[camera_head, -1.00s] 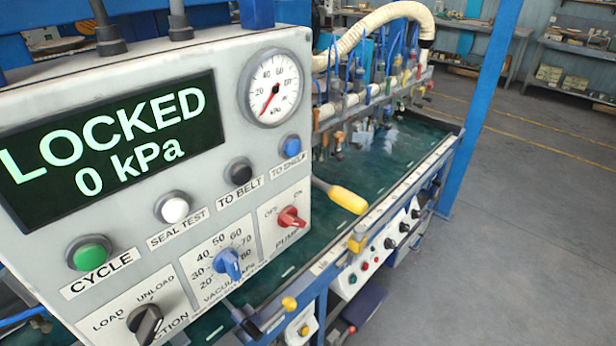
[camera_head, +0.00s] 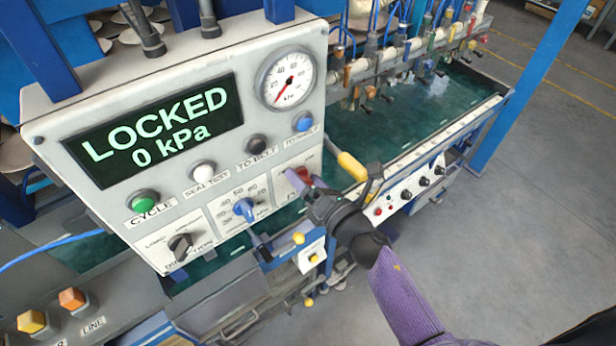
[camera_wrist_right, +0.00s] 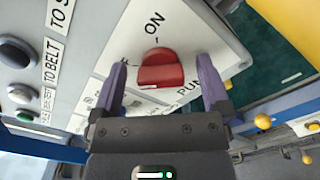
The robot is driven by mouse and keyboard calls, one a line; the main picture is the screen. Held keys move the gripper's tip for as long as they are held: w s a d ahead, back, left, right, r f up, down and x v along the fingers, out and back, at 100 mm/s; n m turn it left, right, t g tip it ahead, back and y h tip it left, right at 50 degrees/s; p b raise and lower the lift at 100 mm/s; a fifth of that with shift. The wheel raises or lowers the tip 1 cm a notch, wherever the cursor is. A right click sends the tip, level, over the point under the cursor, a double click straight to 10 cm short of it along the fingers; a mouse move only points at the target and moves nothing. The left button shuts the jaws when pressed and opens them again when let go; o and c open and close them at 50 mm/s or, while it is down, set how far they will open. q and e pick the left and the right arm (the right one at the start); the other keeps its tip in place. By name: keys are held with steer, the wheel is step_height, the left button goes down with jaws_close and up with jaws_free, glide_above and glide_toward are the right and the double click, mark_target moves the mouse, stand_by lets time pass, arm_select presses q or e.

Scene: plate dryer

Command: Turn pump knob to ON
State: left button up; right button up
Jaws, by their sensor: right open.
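The red pump knob (camera_wrist_right: 160,72) sits on its white plate (camera_wrist_right: 190,30) in the right wrist view, with the ON label above it. The label to its left is mostly hidden, and I cannot tell the knob's setting. My right gripper (camera_wrist_right: 162,66) is open, with one purple finger on each side of the knob and visible gaps between. In the head view the gripper (camera_head: 307,184) is at the panel's lower right and partly covers the knob (camera_head: 298,174) and its labels. My left gripper is not in view.
The panel display (camera_head: 160,130) reads LOCKED, 0 kPa. The gauge (camera_head: 290,78) is above the knob. The blue vacuum knob (camera_head: 245,208) is left of my gripper. A yellow-handled lever (camera_head: 352,166) is close on its right. Open floor lies farther right.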

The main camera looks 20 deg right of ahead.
steer(key=shift+c, duration=0.3)
steer(key=c, duration=1.2)
steer(key=shift+m, duration=0.3)
steer(key=m, duration=0.3)
steer(key=shift+m+p, duration=0.4)
steer(key=m, duration=0.4)
steer(key=shift+f+m+p, duration=0.15)
steer(key=shift+m+p, duration=0.15)
steer(key=shift+p, duration=0.1)
steer(key=m+p, duration=0.1)
steer(key=m, duration=0.4)
steer(key=shift+f, duration=0.1)
steer(key=shift+f+m+p, duration=0.15)
steer(key=shift+m+p, duration=0.15)
steer(key=shift+m, duration=1.6)
